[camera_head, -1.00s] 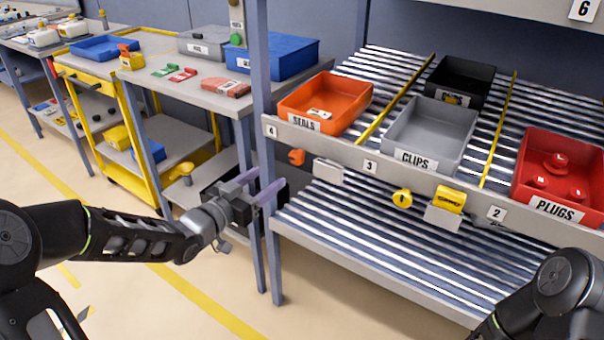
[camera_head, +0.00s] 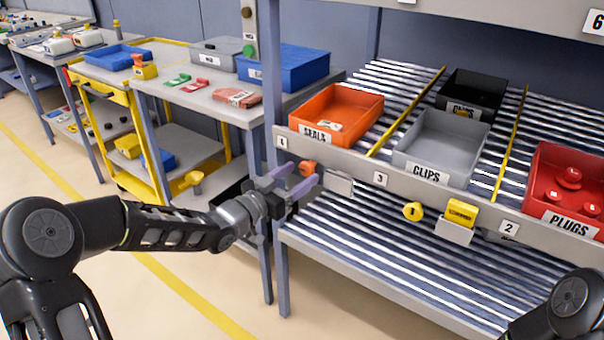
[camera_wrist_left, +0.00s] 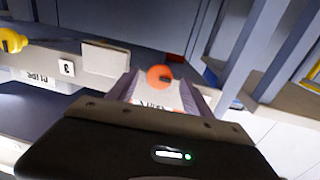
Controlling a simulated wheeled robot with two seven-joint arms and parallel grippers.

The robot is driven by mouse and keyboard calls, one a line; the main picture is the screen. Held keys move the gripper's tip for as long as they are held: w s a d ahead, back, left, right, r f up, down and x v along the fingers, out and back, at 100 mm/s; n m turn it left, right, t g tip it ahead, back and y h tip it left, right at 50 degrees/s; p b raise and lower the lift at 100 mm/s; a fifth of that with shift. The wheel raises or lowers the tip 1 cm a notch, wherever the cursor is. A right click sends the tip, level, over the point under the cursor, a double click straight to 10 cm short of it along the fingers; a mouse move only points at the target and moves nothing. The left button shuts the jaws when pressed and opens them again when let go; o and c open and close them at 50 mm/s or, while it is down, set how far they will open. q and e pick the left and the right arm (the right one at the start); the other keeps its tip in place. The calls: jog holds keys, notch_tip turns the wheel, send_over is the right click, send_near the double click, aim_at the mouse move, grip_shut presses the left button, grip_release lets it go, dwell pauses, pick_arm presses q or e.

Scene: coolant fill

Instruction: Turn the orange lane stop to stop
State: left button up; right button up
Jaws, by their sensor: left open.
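The orange lane stop (camera_head: 307,168) is a small knob on the front rail of the rack, below the orange SEALS bin (camera_head: 338,112). My left gripper (camera_head: 297,183) is open, with its two purple-grey fingers at the knob. In the left wrist view the orange lane stop (camera_wrist_left: 159,76) shows as a round orange face between the spread fingertips (camera_wrist_left: 163,92). I cannot tell whether either finger touches it. My right gripper is out of view; only part of my right arm shows at the lower right.
The front rail (camera_head: 381,180) carries a blank plate (camera_head: 338,183) beside the orange stop and a yellow knob (camera_head: 412,211) farther right. The rack's upright post (camera_head: 270,70) stands close left of my gripper. A workbench (camera_head: 235,110) with a blue bin (camera_head: 283,66) is behind.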

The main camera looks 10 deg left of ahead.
pick_arm(q)
jog(key=shift+x, duration=1)
jog(key=shift+c, duration=0.5)
grip_shut()
